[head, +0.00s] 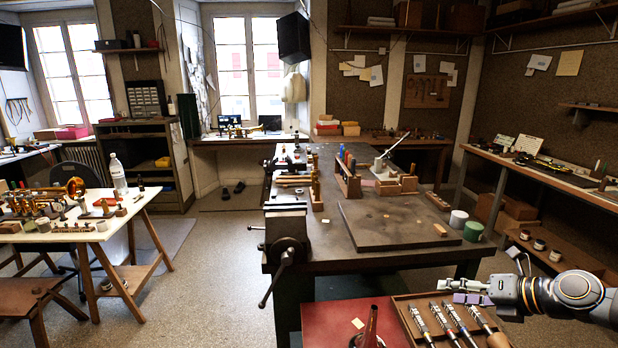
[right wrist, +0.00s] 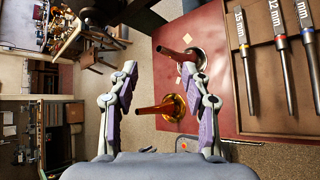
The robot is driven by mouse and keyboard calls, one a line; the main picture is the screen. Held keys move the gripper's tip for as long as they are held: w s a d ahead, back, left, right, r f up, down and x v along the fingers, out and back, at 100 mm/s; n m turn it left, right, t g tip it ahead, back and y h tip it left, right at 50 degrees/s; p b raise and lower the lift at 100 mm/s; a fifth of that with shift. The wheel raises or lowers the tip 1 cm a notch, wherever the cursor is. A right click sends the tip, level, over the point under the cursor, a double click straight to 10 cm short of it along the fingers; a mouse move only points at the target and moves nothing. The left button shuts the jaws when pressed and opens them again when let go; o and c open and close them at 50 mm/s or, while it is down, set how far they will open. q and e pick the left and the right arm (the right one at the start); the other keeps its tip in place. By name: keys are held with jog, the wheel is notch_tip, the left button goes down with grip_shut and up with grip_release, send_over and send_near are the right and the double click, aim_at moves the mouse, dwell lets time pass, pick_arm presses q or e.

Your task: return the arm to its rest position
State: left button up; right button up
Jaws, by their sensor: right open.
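My right arm comes in from the right edge of the head view. Its gripper (head: 448,290) is over the far right part of the wooden tool tray. In the right wrist view my right gripper (right wrist: 160,72) has its two purple-padded fingers spread apart. Nothing is held between the pads. A brass flared piece (right wrist: 165,107) and a second flared piece (right wrist: 185,54) show in the gap beyond the fingers. My left gripper is in neither view.
The wooden tray (head: 402,299) holds several long tools, some marked in mm. It lies on a red surface (head: 325,316) with a brown flared piece (head: 370,326). Behind is a dark workbench (head: 330,240) with a vise (head: 287,228). A shelf bench (head: 540,178) stands right.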

jog(key=s+f+m+t+h, duration=0.1)
jog(key=s+f+m+h, duration=0.5)
jog(key=m, duration=0.7)
jog(key=s+f+m+t+h, duration=0.1)
jog(key=s+f+m+h, duration=0.3)
jog(key=f+m, duration=0.7)
jog(key=s+a+f+m+g+y, duration=0.1)
jog(key=s+a+f+m+g, duration=0.3)
jog(key=s, duration=0.3)
jog(key=s+a+f+m+g+y, duration=0.25)
jog(key=s+a+m, duration=0.2)
jog(key=s, duration=0.35)
notch_tip(320, 180, down, 26)
jog(key=s+d+g+h, duration=0.1)
jog(key=s+d+g, duration=0.1)
jog(key=s, duration=0.1)
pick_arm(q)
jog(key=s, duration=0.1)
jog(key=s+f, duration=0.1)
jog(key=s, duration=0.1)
pick_arm(e)
jog(key=s+d+f+g, duration=0.1)
jog(key=s+f, duration=1.3)
jog(key=s, duration=0.3)
jog(key=shift+s+d+f, duration=0.15)
jog(key=shift+s+f, duration=0.05)
jog(key=shift+f, duration=0.2)
